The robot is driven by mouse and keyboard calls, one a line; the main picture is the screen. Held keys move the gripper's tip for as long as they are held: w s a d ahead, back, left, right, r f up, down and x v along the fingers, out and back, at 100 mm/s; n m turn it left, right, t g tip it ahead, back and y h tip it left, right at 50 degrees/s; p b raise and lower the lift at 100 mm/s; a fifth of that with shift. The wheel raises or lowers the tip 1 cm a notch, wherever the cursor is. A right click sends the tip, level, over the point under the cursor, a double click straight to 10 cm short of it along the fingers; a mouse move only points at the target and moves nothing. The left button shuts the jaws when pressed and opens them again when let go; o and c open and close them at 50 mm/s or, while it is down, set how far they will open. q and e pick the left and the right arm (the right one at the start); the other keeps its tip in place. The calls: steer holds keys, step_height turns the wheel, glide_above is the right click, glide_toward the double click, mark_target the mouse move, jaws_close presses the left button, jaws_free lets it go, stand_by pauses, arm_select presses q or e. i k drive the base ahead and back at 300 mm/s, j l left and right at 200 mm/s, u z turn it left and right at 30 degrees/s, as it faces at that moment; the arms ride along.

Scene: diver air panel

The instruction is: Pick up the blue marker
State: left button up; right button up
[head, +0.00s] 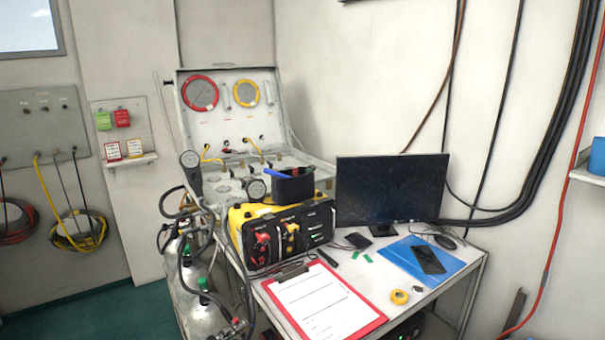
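A blue marker (278,174) leans slanted in a black open-topped holder (294,188). Its upper end shows above the left part of the rim, and its lower part is hidden inside. A small red tip also shows at the holder's rim. The holder stands on top of a yellow and black control box (283,235). Neither of my grippers is in the head view.
The white table (440,297) carries a red clipboard (378,312), a blue folder (458,268) with a dark phone, yellow tape (399,297) and a monitor (390,190). An open gauge case (233,113) stands behind the box. Gas cylinders (200,290) and hoses crowd the left side.

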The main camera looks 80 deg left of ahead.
mark_target(267, 171)
steer(key=k+j, duration=0.25)
steer(key=j, duration=0.25)
steer(key=k+j+z, duration=0.1)
steer(key=k+j, duration=0.15)
steer(key=j, duration=0.25)
steer(key=k+j, duration=0.3)
steer(key=j, duration=0.15)
steer(key=k+j+z, duration=0.1)
steer(key=k+j, duration=0.15)
steer(key=j, duration=0.25)
steer(key=k+j+z, duration=0.1)
steer(key=k+j, duration=0.2)
steer(key=j, duration=0.15)
